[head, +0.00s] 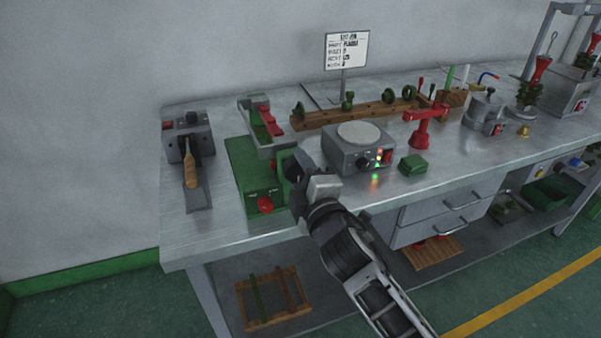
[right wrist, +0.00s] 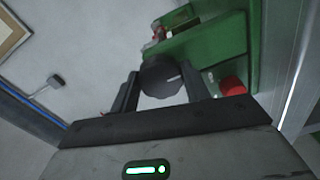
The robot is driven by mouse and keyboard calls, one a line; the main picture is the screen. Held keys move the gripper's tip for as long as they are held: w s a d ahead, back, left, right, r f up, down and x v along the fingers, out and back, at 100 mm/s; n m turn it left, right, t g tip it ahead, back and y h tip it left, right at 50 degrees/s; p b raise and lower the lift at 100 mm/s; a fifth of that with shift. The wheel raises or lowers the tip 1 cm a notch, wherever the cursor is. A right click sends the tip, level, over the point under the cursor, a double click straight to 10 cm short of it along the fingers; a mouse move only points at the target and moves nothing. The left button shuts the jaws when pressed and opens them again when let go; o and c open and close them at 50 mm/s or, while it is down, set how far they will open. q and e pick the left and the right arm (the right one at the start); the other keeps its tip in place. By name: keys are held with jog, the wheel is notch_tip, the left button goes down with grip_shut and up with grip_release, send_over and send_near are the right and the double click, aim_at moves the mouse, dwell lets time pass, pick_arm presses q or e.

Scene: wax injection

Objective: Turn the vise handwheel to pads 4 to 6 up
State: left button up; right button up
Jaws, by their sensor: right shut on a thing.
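The green vise machine (head: 240,160) stands on the left part of the metal bench, with a red knob (head: 265,204) on its front. My right gripper (head: 298,172) is at the right side of the vise. In the right wrist view, the gripper (right wrist: 162,92) has its two dark fingers on either side of a round dark handwheel (right wrist: 161,76), shut on it. A pale line marks the wheel's face. The vise's green body (right wrist: 205,45) and red knob (right wrist: 231,86) lie just beyond. The pad numbers cannot be read. In the head view my gripper hides the handwheel. My left gripper is not in view.
A grey hot plate (head: 357,150) with lit lamps stands close to the right of my gripper. A green block (head: 412,165) and a red stand (head: 424,128) are farther right. A grey unit with a wooden-handled tool (head: 190,170) is at the left.

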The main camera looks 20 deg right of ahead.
jog(key=o, duration=1)
jog(key=shift+s, duration=0.1)
jog(key=s+b, duration=0.1)
jog(key=s, duration=0.9)
jog(key=s+b, duration=0.1)
jog(key=s, duration=0.4)
jog(key=shift+s+d+b, duration=0.25)
jog(key=shift+s+b, duration=0.1)
jog(key=shift+s, duration=0.05)
jog(key=s+f+m+g+y, duration=0.1)
jog(key=s+f+m+g, duration=0.1)
jog(key=f+m, duration=0.2)
jog(key=s+a+f+m+g, duration=0.1)
jog(key=f+m, duration=0.4)
jog(key=f, duration=0.6)
jog(key=s+a+f+m+g+y, duration=0.1)
jog(key=s+f+m+g, duration=0.3)
jog(key=f, duration=0.4)
jog(key=shift+a+f+g+y, duration=0.1)
jog(key=shift+f+g+y, duration=0.05)
jog(key=shift+g+y, duration=0.15)
